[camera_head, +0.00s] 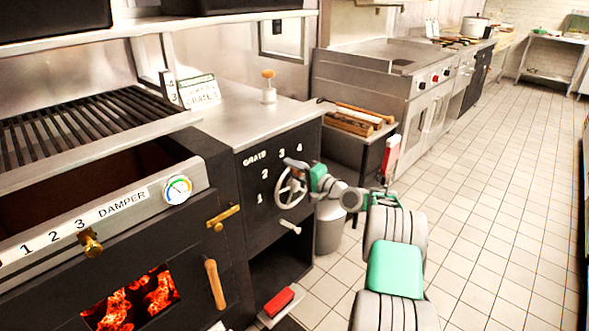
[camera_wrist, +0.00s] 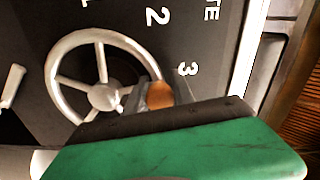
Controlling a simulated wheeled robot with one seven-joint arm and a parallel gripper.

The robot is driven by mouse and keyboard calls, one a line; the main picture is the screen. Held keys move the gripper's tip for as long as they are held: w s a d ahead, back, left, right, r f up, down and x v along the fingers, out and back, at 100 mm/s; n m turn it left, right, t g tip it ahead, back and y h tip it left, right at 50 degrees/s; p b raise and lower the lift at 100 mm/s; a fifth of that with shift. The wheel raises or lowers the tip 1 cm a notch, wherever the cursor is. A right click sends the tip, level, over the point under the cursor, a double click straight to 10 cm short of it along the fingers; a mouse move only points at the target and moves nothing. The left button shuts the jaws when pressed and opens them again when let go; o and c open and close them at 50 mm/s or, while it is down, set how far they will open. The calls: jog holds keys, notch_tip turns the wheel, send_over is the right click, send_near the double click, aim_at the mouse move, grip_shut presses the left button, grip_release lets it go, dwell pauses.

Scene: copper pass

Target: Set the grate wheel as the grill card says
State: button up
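The grate wheel (camera_head: 291,188) is a pale spoked wheel on the dark front panel, with the numbers 1 to 4 arranged around it. It also shows in the wrist view (camera_wrist: 62,58). An orange-brown knob (camera_wrist: 160,95) on its rim sits on the side near the 3, with the 4 hidden in the wrist view. My gripper (camera_head: 301,168) is at the wheel's upper right, its grey fingers close on both sides of the knob. The grill card (camera_head: 200,89) stands on the steel counter; it seems to read GRATE, and its number is too small to read surely.
The grill with its damper slot (camera_head: 121,205) and brass knob (camera_head: 90,242) is at left. A pale lever (camera_head: 290,226) sticks out below the wheel. A grey bin (camera_head: 329,228) is below my arm. Tiled floor is open at right.

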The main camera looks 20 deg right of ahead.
jog(key=o, duration=0.4)
jog(key=p+v, duration=0.1)
jog(key=v, duration=0.6)
jog(key=shift+s+d, duration=0.15)
jog(key=shift+s, duration=0.15)
